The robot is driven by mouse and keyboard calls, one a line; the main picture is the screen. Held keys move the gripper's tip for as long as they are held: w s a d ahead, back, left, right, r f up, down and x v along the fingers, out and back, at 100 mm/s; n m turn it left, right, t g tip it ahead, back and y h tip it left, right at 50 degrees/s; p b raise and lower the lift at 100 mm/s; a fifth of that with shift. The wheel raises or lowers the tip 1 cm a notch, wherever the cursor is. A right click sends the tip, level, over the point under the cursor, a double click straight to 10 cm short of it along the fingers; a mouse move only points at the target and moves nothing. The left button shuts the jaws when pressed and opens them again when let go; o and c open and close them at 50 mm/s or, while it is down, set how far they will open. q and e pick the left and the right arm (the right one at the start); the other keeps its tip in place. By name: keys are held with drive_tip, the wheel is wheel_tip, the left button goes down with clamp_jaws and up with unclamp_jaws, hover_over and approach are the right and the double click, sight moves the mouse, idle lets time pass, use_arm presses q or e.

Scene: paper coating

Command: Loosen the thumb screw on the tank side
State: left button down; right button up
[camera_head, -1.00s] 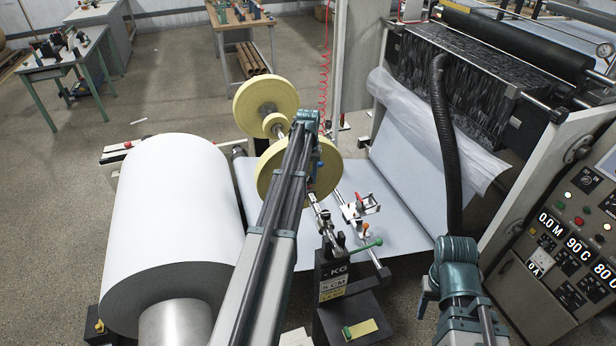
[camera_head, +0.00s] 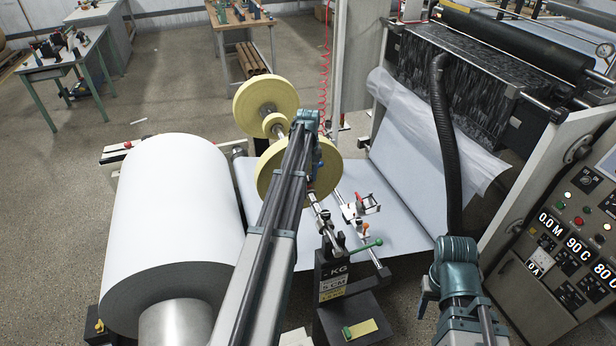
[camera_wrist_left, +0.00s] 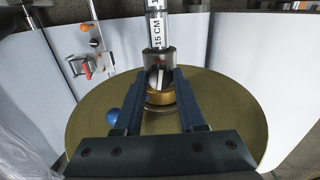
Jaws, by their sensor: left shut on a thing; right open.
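In the left wrist view my left gripper (camera_wrist_left: 158,76) reaches over a yellow roll (camera_wrist_left: 225,115). Its two dark fingers are shut on a small silver thumb screw (camera_wrist_left: 157,82). The screw sits on a grey collar (camera_wrist_left: 157,58) around the shaft (camera_wrist_left: 156,32), which carries a "15 CM" label. A brass-coloured ring (camera_wrist_left: 160,98) lies just beside the collar, against the roll. In the head view my left arm hides this gripper and the screw; the yellow roll (camera_head: 333,172) shows behind the arm. My right arm is at the lower right; its gripper is not visible.
A large white paper roll (camera_head: 175,215) stands left. A second yellow roll (camera_head: 258,100) is on the shaft's far end. A bracket with a red lever (camera_head: 360,203) and a green-handled stand (camera_head: 335,260) are near. The control cabinet (camera_head: 570,250) and black hose (camera_head: 448,150) are right.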

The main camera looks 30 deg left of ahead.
sight(308, 179)
idle(0.3)
use_arm(q)
drive_tip(key=c, duration=0.5)
unclamp_jaws()
drive_tip(key=shift+r, duration=0.15)
wheel_tip(308, 179, up, 14)
drive_tip(key=p, duration=1.4)
drive_tip(key=shift+f, duration=0.25)
